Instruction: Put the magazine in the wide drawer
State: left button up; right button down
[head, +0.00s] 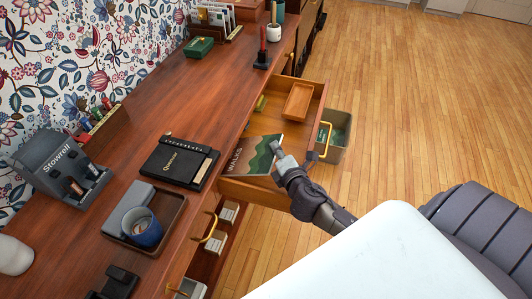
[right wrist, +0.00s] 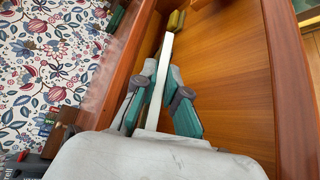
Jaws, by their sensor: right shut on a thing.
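The magazine (head: 250,155), with green hill shapes and the word WALKS on its cover, is at the near end of the open wide drawer (head: 249,192). My right gripper (head: 281,160) is shut on the magazine's right edge. In the right wrist view the magazine (right wrist: 164,65) shows edge-on as a pale strip between the teal fingers (right wrist: 158,92), with the drawer's bare wooden floor (right wrist: 225,60) beside it. I cannot tell whether the magazine touches the drawer floor. My left gripper is not in view.
A small wooden tray (head: 298,101) and a yellow-green item (head: 261,103) lie farther back in the drawer. A bin (head: 336,133) stands on the floor past the drawer's yellow handle (head: 325,140).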

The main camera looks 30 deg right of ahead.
aim_at(266, 153)
jog(key=shift+w+a+f+b, duration=0.3)
jog(key=shift+w+a+f, duration=0.85)
jog(key=shift+w+f, duration=0.2)
jog(key=shift+r, duration=0.1)
jog(key=shift+f, duration=0.2)
jog(key=c, duration=1.2)
grip_release()
jog(key=shift+r, duration=0.15)
